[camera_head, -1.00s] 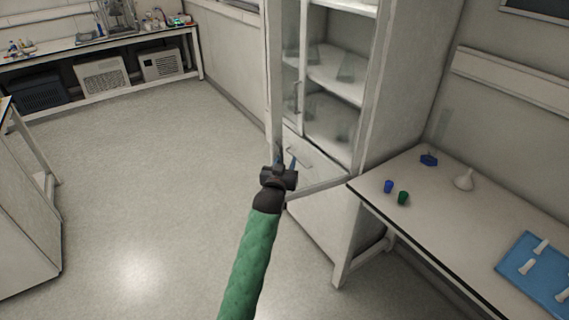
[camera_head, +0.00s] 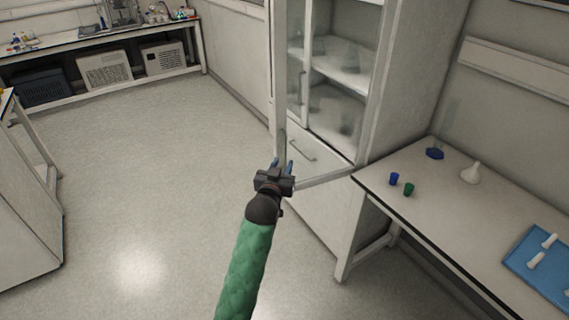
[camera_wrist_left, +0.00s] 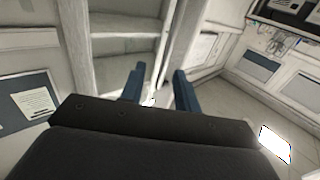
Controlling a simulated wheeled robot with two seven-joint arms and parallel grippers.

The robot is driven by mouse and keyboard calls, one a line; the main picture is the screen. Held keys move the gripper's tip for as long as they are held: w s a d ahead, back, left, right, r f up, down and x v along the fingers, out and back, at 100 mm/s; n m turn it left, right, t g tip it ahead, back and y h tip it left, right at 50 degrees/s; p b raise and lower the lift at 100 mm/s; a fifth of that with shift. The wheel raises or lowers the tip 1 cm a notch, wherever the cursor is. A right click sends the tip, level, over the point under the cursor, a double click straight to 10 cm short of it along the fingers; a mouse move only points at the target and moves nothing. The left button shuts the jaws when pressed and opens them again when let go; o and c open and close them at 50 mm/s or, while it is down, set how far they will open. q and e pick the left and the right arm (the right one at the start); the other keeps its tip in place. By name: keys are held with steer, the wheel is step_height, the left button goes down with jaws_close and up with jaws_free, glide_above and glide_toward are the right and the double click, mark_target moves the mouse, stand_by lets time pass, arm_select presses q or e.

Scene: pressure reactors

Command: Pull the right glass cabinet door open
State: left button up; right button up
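The tall white glass cabinet (camera_head: 400,85) stands right of centre in the head view. Its right glass door stands swung outward, with its white frame edge (camera_head: 280,70) upright in front of the left part of the cabinet. The left door's handle (camera_head: 302,88) shows behind it. My left gripper (camera_head: 282,165) is at the lower end of this frame edge, one finger on each side. In the wrist view its blue fingers (camera_wrist_left: 158,88) are apart, with a pale upright edge (camera_wrist_left: 168,55) beyond and between them. Contact cannot be told. My right gripper is out of view.
A white table (camera_head: 455,225) with blue and green caps (camera_head: 409,189), a white funnel (camera_head: 470,174) and a blue tray (camera_head: 538,285) stands right of the cabinet. A drawer with a handle (camera_head: 302,150) is below the doors. The floor (camera_head: 150,190) at left is clear.

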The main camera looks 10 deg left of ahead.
arm_select(q)
steer(key=shift+s+a, duration=0.1)
steer(key=shift+s, duration=0.4)
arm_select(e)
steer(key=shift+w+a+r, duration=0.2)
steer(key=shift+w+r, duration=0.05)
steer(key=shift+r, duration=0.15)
